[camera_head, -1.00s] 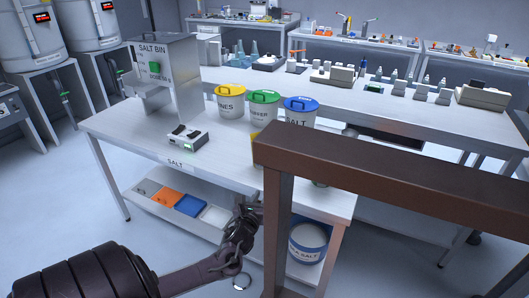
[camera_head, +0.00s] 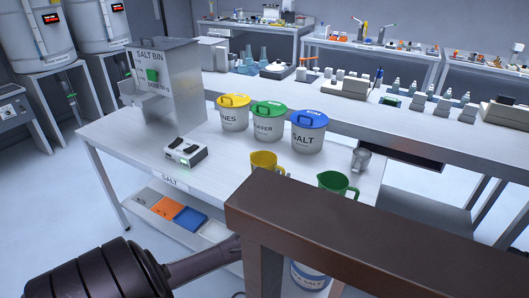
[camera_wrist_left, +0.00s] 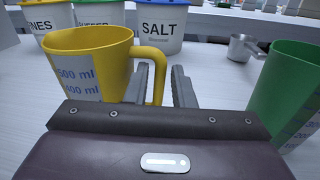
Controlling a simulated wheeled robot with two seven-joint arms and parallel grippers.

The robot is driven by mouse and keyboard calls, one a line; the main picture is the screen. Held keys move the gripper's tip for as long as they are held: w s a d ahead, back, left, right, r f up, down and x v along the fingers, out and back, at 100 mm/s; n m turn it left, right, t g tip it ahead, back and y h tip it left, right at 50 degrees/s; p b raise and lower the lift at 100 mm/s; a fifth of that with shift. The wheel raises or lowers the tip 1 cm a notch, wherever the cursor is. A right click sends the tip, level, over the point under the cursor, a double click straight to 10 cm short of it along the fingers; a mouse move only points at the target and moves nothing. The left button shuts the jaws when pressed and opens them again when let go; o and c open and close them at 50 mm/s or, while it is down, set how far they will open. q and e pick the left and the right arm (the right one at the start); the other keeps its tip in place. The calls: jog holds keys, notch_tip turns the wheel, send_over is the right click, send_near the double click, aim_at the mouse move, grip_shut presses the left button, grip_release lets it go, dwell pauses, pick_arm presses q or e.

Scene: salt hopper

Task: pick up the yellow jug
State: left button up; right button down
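The yellow jug (camera_head: 263,160) stands upright on the white bench, partly hidden in the head view by the brown beam. In the left wrist view the jug (camera_wrist_left: 88,68) shows blue volume marks and a handle on its right side. My left gripper (camera_wrist_left: 160,72) is open, with one finger on each side of the jug's handle. I see a gap between the handle and the fingers, the right one wider. In the head view the gripper is hidden behind the beam and only the forearm shows. My right gripper is not in view.
A green jug (camera_head: 336,182) stands to the right, with a metal scoop (camera_head: 361,159) behind it. Lidded salt (camera_head: 308,136), buffer (camera_head: 268,124) and yellow-lidded (camera_head: 233,118) tubs stand behind. A brown beam (camera_head: 330,238) crosses the front. A scale (camera_head: 185,152) is at left.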

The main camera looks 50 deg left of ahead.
pick_arm(q)
jog(key=x, duration=0.3)
jog(key=shift+w+a+f, duration=0.1)
jog(key=shift+w+f, duration=0.1)
jog(key=shift+w, duration=0.35)
grip_shut()
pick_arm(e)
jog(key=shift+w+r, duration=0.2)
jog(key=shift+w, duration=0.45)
pick_arm(q)
jog(key=shift+a+r, duration=0.1)
jog(key=shift+r, duration=0.05)
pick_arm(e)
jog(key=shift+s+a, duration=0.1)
